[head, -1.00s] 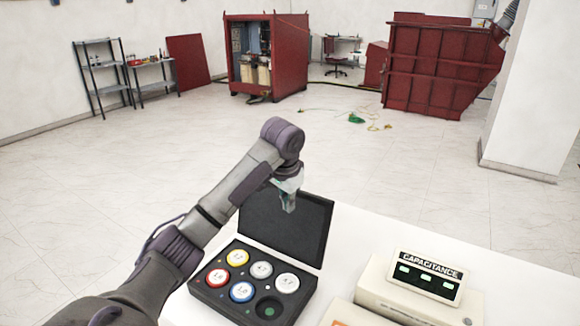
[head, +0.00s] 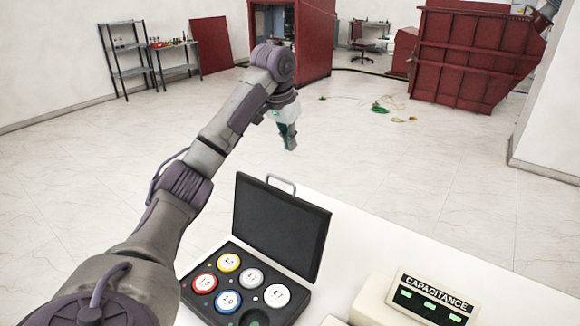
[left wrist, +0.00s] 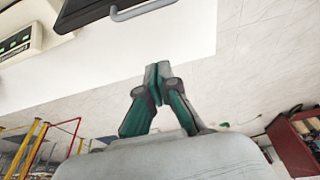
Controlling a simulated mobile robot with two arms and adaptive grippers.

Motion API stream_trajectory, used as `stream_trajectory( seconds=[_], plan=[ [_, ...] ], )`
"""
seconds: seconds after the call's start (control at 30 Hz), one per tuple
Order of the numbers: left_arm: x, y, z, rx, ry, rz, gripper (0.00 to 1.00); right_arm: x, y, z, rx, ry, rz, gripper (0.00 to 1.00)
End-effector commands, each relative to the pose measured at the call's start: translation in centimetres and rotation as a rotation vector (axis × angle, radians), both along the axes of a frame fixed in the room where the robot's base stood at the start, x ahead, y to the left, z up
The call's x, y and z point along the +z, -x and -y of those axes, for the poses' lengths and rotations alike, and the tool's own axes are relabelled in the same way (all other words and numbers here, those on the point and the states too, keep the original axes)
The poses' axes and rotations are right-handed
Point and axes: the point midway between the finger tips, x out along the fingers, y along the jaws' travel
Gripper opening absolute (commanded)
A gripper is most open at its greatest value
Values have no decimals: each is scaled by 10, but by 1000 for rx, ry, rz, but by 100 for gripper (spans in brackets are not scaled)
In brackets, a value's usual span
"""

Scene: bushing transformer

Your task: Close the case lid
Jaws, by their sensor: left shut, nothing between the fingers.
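The black case (head: 292,306) lies open on the white table, with several round coloured discs in its tray and one empty green-bottomed socket partly cut off at the frame's bottom. Its lid (head: 277,229) stands up at the far side, with a grey handle (head: 281,183) on its top edge. My left gripper (head: 291,145) is shut and empty, in the air above and beyond the lid, apart from it. In the left wrist view the shut fingers (left wrist: 157,72) show below the handle (left wrist: 140,10) and the lid's dark edge (left wrist: 85,12). My right gripper is not in view.
A cream capacitance meter (head: 431,297) stands on the white table (head: 350,232) right of the case. A shelf (head: 128,58), a red cabinet (head: 318,40) and a red container (head: 470,55) are far off.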

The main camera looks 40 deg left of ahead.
Motion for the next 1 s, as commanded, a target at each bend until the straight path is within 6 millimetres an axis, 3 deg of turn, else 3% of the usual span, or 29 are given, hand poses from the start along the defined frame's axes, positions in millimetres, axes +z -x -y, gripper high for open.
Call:
stream_trajectory(
  seconds=[0.2,0.4,0.53,0.7,1.0],
  plan=[
    [-42,-11,-1,0,0,-7,0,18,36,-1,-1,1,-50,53],
    [-81,-21,-2,-1,0,-5,0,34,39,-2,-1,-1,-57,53],
    [-77,1,-1,-2,-4,-3,0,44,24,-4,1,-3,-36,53],
    [-77,14,1,1,-2,-2,0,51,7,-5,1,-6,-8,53],
    [-78,18,2,0,1,0,0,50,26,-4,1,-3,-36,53]
  ],
)
